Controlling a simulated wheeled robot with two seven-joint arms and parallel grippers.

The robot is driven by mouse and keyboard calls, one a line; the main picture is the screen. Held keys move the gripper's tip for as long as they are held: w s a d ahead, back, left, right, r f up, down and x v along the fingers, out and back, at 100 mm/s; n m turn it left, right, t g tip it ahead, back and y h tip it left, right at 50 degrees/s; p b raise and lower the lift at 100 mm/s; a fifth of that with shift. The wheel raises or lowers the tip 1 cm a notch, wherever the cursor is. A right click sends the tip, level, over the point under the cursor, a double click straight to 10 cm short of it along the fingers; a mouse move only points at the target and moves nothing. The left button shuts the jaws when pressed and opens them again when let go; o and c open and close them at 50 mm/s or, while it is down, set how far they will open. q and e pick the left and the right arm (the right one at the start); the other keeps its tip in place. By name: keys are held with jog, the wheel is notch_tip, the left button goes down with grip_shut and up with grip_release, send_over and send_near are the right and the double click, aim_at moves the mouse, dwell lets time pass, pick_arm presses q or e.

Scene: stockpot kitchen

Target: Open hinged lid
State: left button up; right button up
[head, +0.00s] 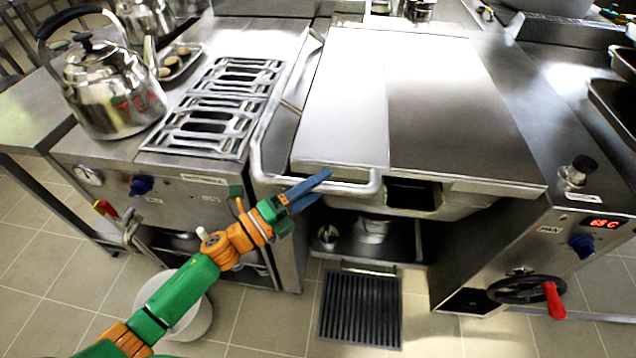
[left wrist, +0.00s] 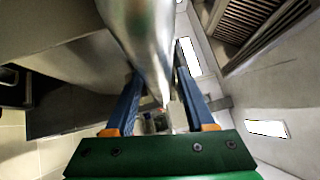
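The hinged lid (head: 450,115) is a wide flat steel cover lying shut over the pan unit in the middle of the head view. A thick steel bar handle (head: 262,150) runs along its left side and bends around the front left corner. My left gripper (head: 322,183) is at the front stretch of this handle, with its blue fingers apart. In the left wrist view the steel bar (left wrist: 150,45) lies between the two fingers (left wrist: 160,85); contact with them is not clear. My right gripper is not in view.
A steel kettle (head: 110,90) marked TEA and burner grates (head: 215,105) are on the left stove. A control panel with a red-knobbed handwheel (head: 525,289) is at the right. A white bucket (head: 185,305) and a floor grate (head: 360,308) are below.

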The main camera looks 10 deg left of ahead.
pick_arm(q)
grip_shut()
dwell(1.2)
